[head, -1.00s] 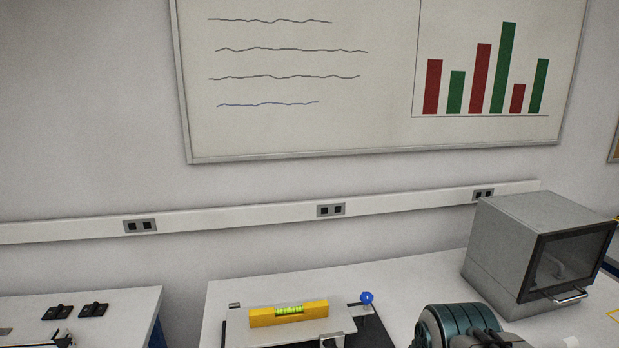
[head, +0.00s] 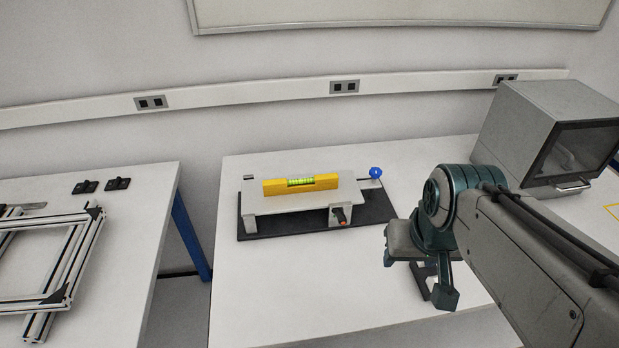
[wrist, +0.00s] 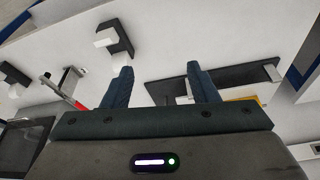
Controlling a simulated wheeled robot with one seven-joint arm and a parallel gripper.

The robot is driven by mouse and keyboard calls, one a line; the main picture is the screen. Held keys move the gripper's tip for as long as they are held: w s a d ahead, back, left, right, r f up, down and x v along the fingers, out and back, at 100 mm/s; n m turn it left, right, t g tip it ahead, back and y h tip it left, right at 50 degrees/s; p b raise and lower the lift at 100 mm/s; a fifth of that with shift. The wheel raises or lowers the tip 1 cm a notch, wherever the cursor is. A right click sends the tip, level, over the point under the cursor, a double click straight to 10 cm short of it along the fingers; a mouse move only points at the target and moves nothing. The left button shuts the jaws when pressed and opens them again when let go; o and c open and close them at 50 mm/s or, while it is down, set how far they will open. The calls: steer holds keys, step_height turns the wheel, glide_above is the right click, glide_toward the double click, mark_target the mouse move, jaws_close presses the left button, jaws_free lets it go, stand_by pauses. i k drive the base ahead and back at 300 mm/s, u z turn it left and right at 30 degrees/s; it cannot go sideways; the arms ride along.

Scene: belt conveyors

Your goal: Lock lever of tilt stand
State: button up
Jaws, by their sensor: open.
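The tilt stand stands on the white table, with a black base (head: 378,209) and a pale top plate (head: 300,202). A yellow spirit level (head: 275,187) lies on the plate. A blue knob (head: 376,172) is at the stand's back right. A short dark lever (head: 339,214) with an orange-red part is at its front right; its exact setting is too small to tell. My gripper (head: 434,284) is right of and nearer than the stand, apart from it. In the wrist view my gripper (wrist: 160,84) is open and empty, and the black base (wrist: 225,79) shows partly behind one finger.
A grey box with a dark window (head: 545,130) stands at the table's back right. A second table at left bears a metal profile frame (head: 60,265) and two small black parts (head: 102,186). A gap separates the tables.

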mark_target(342, 219)
steer(key=z, duration=0.1)
steer(key=k, duration=1.05)
steer(key=u, duration=1.2)
steer(key=i, duration=1)
steer(key=z, duration=0.3)
